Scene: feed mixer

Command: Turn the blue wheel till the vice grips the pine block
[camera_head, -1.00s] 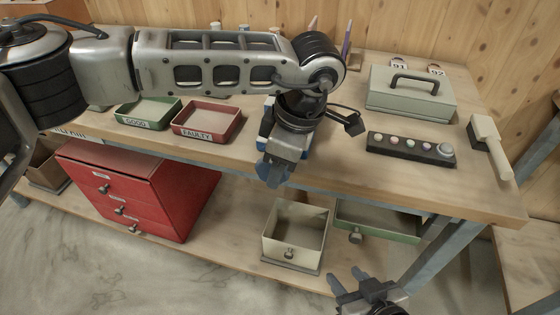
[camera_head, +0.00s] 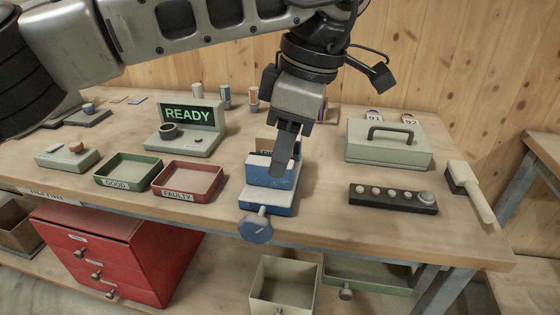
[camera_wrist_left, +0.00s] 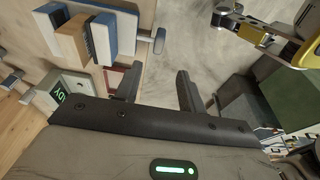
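The blue vice (camera_head: 266,199) stands at the front edge of the bench, and shows at the upper left of the left wrist view (camera_wrist_left: 101,40). Its blue wheel (camera_head: 256,227) sticks out past the bench edge; the wheel also shows in the left wrist view (camera_wrist_left: 159,41). A wood-coloured block, apparently the pine block (camera_wrist_left: 72,40), shows at the vice in the left wrist view. Whether the jaws touch it I cannot tell. My left gripper (camera_head: 284,163) is above the vice, partly hiding it. Its fingers (camera_wrist_left: 158,88) are apart and empty, clear of the wheel.
A green tray (camera_head: 105,182) and a red tray (camera_head: 165,195) lie left of the vice, before a READY display (camera_head: 187,115). A button strip (camera_head: 392,209), a grey case (camera_head: 362,155) and a brush (camera_head: 475,190) are to the right. Open drawers (camera_head: 256,300) sit below.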

